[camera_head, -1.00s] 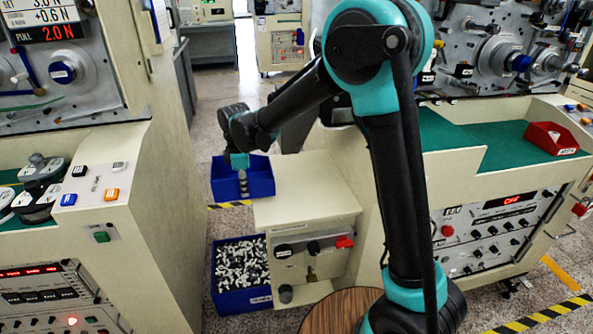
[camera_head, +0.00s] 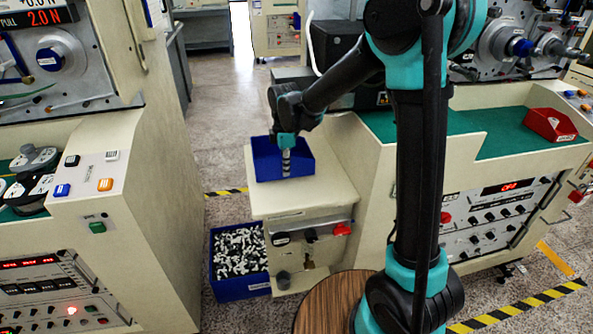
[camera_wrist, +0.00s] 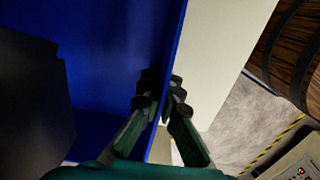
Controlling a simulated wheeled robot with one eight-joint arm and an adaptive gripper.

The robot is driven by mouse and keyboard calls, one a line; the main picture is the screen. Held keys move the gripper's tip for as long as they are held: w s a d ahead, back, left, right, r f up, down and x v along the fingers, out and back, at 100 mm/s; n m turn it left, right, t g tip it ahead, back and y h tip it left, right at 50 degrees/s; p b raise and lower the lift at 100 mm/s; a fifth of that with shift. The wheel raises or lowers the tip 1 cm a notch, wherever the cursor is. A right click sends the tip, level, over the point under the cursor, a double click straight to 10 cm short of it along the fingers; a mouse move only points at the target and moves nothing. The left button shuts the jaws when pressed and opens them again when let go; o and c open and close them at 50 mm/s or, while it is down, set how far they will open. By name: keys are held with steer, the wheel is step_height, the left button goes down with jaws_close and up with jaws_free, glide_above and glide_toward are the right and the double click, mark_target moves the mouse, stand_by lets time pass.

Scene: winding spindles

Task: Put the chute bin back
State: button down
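An empty-looking blue bin (camera_head: 265,158), taken as the chute bin, is at the top of a cream cabinet (camera_head: 320,195) in the middle of the head view. I cannot tell whether it rests on that top or hangs just above it. My gripper (camera_head: 286,172) points down at its near wall. In the wrist view the fingertips (camera_wrist: 161,98) pinch the blue wall (camera_wrist: 172,60) from both sides.
A second blue bin (camera_head: 242,286), full of black and white parts, stands on the floor beside the cabinet. A red tray (camera_head: 548,125) lies on the green bench at right. A wooden round top (camera_head: 322,305) is near my base. A machine console (camera_head: 110,180) stands left, with open floor between.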

mark_target(297, 170)
steer(key=d, duration=0.2)
steer(key=w+d, duration=0.1)
steer(key=d, duration=0.1)
steer(key=shift+a+f, duration=0.2)
steer(key=shift+f, duration=0.55)
steer(key=c, duration=2.2)
jaws_free()
steer(key=shift+f, duration=0.15)
steer(key=o, duration=0.5)
step_height(297, 170, up, 12)
steer(key=shift+r, duration=0.15)
